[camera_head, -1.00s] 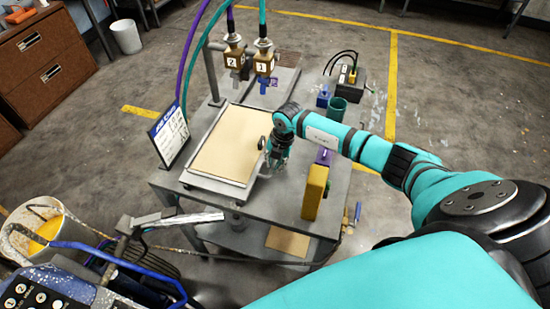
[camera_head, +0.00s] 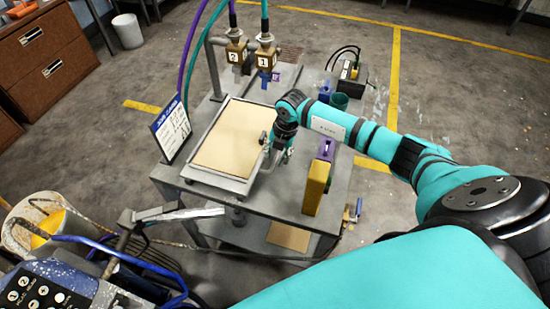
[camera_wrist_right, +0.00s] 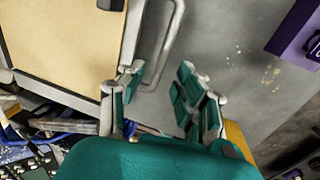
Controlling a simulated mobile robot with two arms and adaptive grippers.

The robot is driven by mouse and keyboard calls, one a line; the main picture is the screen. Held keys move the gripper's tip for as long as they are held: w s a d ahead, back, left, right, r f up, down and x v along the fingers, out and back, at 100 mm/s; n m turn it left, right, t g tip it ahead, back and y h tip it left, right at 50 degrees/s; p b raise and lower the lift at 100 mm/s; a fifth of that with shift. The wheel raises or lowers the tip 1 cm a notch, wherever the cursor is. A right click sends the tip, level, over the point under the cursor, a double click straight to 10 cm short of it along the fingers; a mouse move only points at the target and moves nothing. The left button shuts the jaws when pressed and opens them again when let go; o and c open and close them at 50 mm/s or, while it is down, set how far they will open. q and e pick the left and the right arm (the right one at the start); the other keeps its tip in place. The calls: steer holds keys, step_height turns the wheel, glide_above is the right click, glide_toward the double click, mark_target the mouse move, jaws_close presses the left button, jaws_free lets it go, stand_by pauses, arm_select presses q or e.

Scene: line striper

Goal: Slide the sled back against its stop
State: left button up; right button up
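The sled appears to be the grey-framed tray (camera_head: 218,181) with a flat beige board (camera_head: 232,137) on the metal table. Its bar handle (camera_wrist_right: 176,40) stands on its right side in the wrist view, and the frame edge (camera_wrist_right: 128,45) shows to the left of it. My right gripper (camera_wrist_right: 165,88) is open, with its fingers apart. The handle's near end lies close to the left fingertip; I cannot tell whether they touch. In the head view the right gripper (camera_head: 275,150) is at the tray's right edge, partly hiding the handle. I cannot make out the stop. My left gripper is not in view.
Two labelled brass valves (camera_head: 250,52) with hoses hang behind the tray. A sign (camera_head: 171,130) stands at its left. A yellow and purple block (camera_head: 318,178) stands right of the gripper. The striper (camera_head: 60,275) is front left.

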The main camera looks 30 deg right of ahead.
step_height(320, 180, up, 9)
steer(key=s+d, duration=0.1)
steer(key=shift+s, duration=0.2)
steer(key=shift+r, duration=0.1)
